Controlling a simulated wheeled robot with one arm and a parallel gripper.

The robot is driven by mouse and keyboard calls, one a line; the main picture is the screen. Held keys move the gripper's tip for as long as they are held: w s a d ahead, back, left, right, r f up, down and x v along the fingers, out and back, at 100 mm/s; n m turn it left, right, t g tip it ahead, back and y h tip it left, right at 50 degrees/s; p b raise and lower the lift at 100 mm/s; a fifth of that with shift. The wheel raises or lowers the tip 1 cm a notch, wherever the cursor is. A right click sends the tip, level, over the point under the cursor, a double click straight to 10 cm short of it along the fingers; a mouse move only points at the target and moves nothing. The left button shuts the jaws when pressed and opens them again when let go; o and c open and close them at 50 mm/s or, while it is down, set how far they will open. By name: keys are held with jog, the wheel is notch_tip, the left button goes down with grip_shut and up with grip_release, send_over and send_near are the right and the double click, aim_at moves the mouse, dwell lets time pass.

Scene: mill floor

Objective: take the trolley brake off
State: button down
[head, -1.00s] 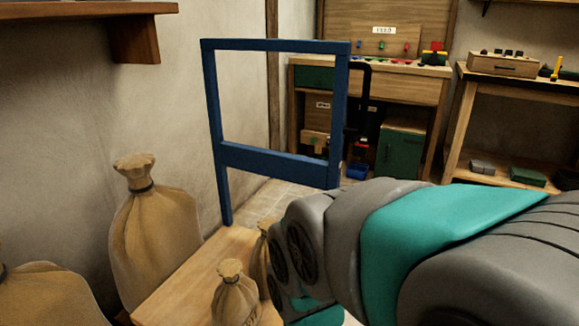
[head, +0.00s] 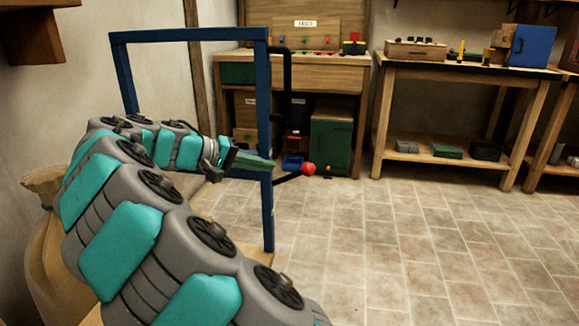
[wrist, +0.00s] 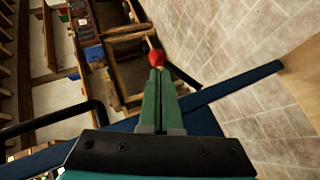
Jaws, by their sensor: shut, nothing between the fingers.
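The trolley shows as a blue upright frame (head: 190,36) at left centre of the head view, with part of its wooden deck low behind my arm. A dark lever with a red knob (head: 308,169) sticks out to the right of the frame's near post; it looks like the brake. The red knob also shows in the wrist view (wrist: 152,58), just beyond my fingertips. My gripper (head: 271,165) is shut and empty, with its green fingers by the near post, pointing toward the knob. I cannot tell whether the fingertips (wrist: 159,74) touch the knob.
A black bent bar (head: 287,85) stands beside the near post. A workbench (head: 345,75) with a green cabinet (head: 330,140) is behind, and a shelf table (head: 450,72) is at right. A sack (head: 45,235) is at left. The tiled floor (head: 420,250) at right is clear.

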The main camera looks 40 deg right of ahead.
aim_at(292, 175)
jog(key=w+h, duration=0.1)
jog(key=w, duration=0.2)
jog(key=shift+r, duration=0.2)
jog(key=shift+d, duration=0.15)
jog(key=x, duration=0.9)
jog(key=shift+d+f, duration=0.2)
jog(key=shift+d, duration=0.15)
